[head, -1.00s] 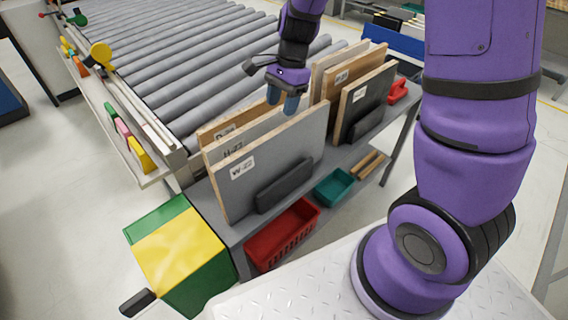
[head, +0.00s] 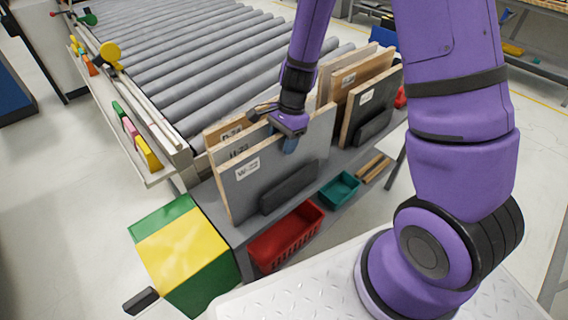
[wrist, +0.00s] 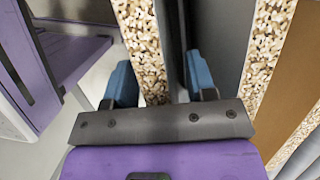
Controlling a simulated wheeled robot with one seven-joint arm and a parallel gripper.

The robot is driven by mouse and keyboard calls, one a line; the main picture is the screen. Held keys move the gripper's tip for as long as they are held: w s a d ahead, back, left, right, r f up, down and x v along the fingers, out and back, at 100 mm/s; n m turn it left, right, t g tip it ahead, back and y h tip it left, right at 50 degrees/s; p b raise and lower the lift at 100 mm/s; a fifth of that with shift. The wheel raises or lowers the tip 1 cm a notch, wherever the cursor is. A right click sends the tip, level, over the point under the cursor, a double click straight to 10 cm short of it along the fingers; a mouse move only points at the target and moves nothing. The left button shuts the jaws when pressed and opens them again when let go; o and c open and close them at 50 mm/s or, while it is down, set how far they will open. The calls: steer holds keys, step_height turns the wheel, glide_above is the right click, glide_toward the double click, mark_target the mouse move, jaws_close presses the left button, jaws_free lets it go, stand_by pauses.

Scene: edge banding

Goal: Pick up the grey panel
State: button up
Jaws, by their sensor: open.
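A large grey panel (head: 237,195) with a white label and a light chipboard edge stands upright at the front of the left rack group. My gripper (head: 288,142) is over its top edge, right of the middle. In the wrist view my open gripper (wrist: 160,84) has its two blue fingers on either side of a panel's chipboard edge (wrist: 143,40). Gaps show between the fingers and the panel. In the head view the far finger is mostly hidden. A darker grey panel (head: 376,103) stands in the right group.
Other wooden panels (head: 355,75) stand close behind and to the right. A roller conveyor (head: 190,70) lies behind. A green and yellow box (head: 180,250) is front left.

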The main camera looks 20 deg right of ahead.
jaws_close()
stand_by(1.4)
